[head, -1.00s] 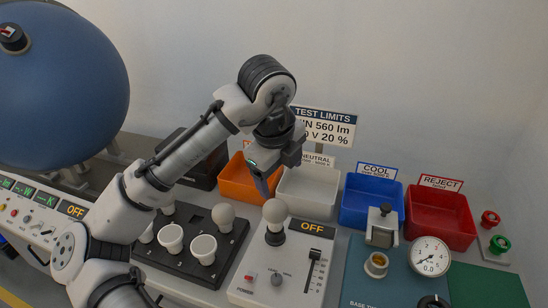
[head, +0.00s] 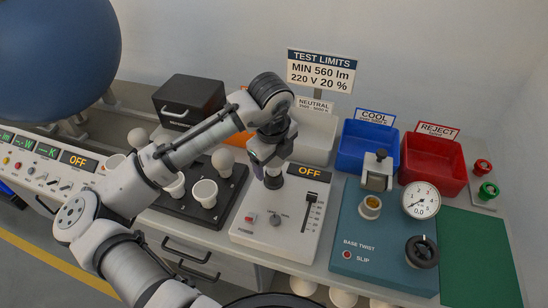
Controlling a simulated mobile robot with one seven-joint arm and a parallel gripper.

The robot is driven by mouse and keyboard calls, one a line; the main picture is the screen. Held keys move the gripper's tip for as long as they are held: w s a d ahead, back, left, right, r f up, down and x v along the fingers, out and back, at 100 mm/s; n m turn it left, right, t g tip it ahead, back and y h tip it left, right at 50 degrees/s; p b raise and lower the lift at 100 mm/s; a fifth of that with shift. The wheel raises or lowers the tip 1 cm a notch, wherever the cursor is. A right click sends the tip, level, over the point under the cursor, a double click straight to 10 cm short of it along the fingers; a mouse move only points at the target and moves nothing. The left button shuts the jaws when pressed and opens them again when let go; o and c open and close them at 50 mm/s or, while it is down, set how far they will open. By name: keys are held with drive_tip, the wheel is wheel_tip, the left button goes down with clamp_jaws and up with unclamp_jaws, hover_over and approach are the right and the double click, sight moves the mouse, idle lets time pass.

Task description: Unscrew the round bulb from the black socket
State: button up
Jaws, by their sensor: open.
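The black socket (head: 273,182) stands on the white test box, whose display (head: 310,171) reads OFF. My gripper (head: 266,164) is open and points down right over the socket. The round bulb in that socket is almost wholly hidden behind the gripper, so I cannot tell whether the fingers touch it.
The black tray (head: 182,207) also holds white cup-shaped bulbs (head: 204,194). Behind stand a white bin (head: 316,135), a blue bin (head: 367,146) and a red bin (head: 433,172). A teal base-twist tester (head: 380,268) stands right, beside a clear green mat (head: 478,256).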

drive_tip(key=shift+f, duration=0.25)
